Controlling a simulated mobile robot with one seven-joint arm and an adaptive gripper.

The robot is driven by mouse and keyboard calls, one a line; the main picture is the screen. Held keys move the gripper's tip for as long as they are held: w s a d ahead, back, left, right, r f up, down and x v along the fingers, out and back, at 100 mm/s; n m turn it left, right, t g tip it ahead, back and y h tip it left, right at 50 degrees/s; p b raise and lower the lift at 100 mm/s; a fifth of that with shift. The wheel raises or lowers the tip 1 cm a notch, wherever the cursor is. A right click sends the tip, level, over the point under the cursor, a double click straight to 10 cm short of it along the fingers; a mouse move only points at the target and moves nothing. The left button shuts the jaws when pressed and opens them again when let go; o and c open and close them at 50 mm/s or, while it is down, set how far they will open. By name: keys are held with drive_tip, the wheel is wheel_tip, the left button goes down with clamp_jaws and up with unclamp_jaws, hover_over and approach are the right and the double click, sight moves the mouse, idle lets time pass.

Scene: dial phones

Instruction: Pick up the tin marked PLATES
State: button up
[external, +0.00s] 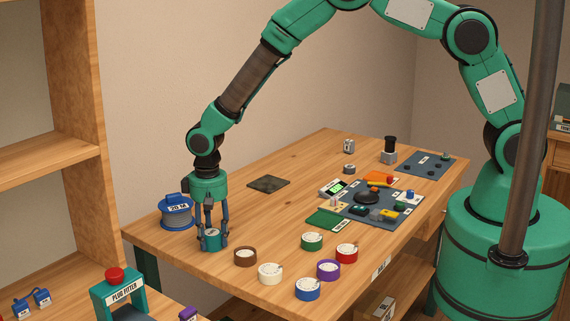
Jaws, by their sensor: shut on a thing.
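Several round tins with pale lids stand on the wooden table (290,215). My gripper (212,242) points straight down near the table's left corner. It is shut on a teal tin (212,236), with its fingers around the sides. The tin is at or just above the table top; I cannot tell whether it touches. Its label is too small to read. The other tins are brown (245,257), cream (270,273), blue (308,289), purple (328,270), green (312,241) and red (346,253). Their labels are not legible either, so I cannot tell which says PLATES.
A blue spool (176,213) stands close to the left of my gripper. A dark flat plate (268,184) lies behind. A dark mat with parts (352,214) lies to the right. A plug fitter press (120,290) stands at the front left. The table's middle is mostly free.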

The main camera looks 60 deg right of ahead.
sight(211, 232)
drive_tip(key=shift+r, duration=0.15)
wheel_tip(211, 232, up, 3)
drive_tip(key=shift+r+p, duration=0.2)
drive_tip(key=shift+p, duration=0.15)
drive_tip(key=s+d, duration=0.2)
drive_tip(key=s, duration=0.3)
drive_tip(key=s+d+r, duration=0.1)
drive_tip(key=s+d, duration=0.1)
drive_tip(key=s, duration=0.3)
drive_tip(key=s+d+p, duration=0.1)
drive_tip(key=s+d, duration=0.1)
drive_tip(key=s, duration=0.2)
drive_tip(key=shift+s+d+r, duration=0.1)
drive_tip(key=shift+s+r, duration=0.05)
drive_tip(key=shift+s, duration=0.25)
